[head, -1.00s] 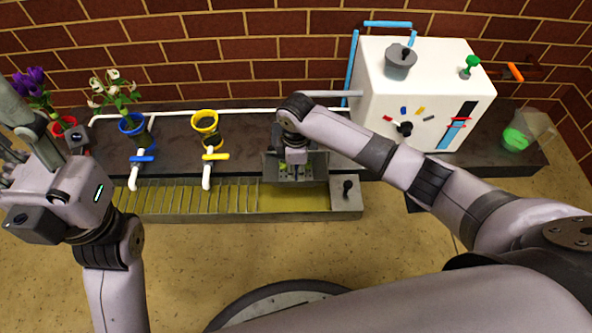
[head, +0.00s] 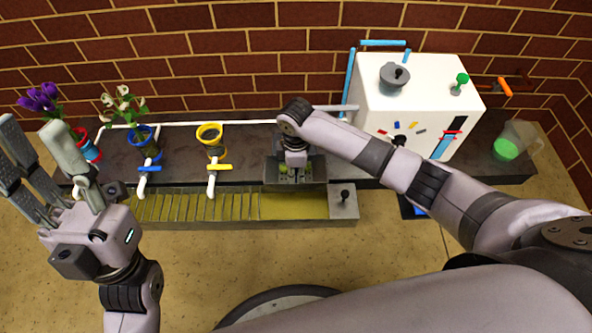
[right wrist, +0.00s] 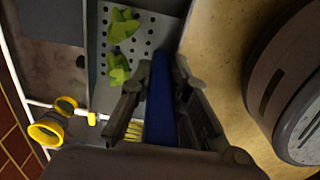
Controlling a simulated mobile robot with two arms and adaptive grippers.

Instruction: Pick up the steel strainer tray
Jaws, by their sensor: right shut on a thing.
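The steel strainer tray (head: 318,174) is a grey pan at the back edge of the trough in the head view. In the right wrist view its perforated floor (right wrist: 137,50) shows, with crumpled green pieces lying on it. My right gripper (head: 294,168) is over the tray, its fingertips mostly hidden by the wrist in the head view. In the right wrist view its fingers are shut on a blue bar (right wrist: 160,105) along the tray's edge, apparently its handle. My left gripper (head: 40,165) is at the far left, fingers spread and empty.
A slatted trough (head: 190,206) runs in front. A white box (head: 425,90) and a clear jug (head: 512,143) are right.

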